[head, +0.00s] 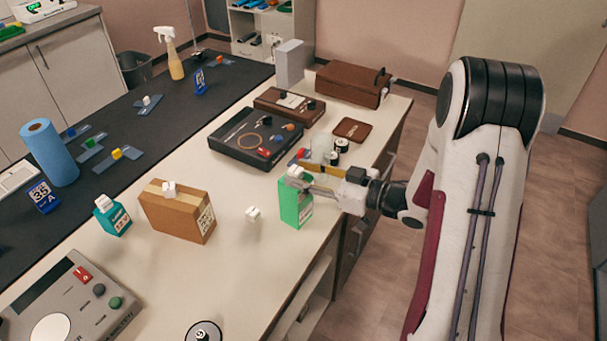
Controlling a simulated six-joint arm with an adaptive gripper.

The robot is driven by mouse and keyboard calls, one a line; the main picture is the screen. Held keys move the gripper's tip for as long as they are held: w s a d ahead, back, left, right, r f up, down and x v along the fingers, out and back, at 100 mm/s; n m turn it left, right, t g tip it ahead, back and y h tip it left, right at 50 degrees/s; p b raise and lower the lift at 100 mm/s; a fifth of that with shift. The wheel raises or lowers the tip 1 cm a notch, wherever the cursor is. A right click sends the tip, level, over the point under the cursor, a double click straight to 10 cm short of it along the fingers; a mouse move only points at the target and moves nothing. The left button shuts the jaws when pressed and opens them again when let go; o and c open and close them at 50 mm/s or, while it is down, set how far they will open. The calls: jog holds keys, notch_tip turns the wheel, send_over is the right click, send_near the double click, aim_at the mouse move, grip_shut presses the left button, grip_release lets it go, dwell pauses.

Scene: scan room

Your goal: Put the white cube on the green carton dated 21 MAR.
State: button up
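A green carton (296,208) stands upright near the table's right edge; I cannot read a date on it. My gripper (297,174) reaches in from the right over the carton's top. A white cube (294,170) is at its fingertips, at the carton's top. I cannot tell whether the fingers grip it or whether it rests on the carton. White pieces also sit on the brown cardboard box (180,217) and on the teal carton (115,220).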

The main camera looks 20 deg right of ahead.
jog(key=v, duration=1.2)
dwell(0.3)
dwell(0.5)
jog(key=w+d+r+m+h, duration=0.1)
jog(key=w+d+r+h, duration=0.3)
jog(key=w+h, duration=0.35)
jog(key=s+d+r+m+h, duration=0.2)
jog(key=s+r+m+h, duration=0.35)
jog(key=r+h, duration=0.2)
jog(key=s+a+g+y, duration=0.1)
jog(key=s+a, duration=0.3)
jog(key=s, duration=0.4)
jog(key=s+a+m+g+y, duration=0.1)
jog(key=s+a+g, duration=0.2)
jog(key=s+a, duration=0.2)
jog(key=s+a+f+m+g+y, duration=0.1)
jog(key=s+a, duration=0.4)
jog(key=s, duration=0.7)
jog(key=shift+g, duration=0.5)
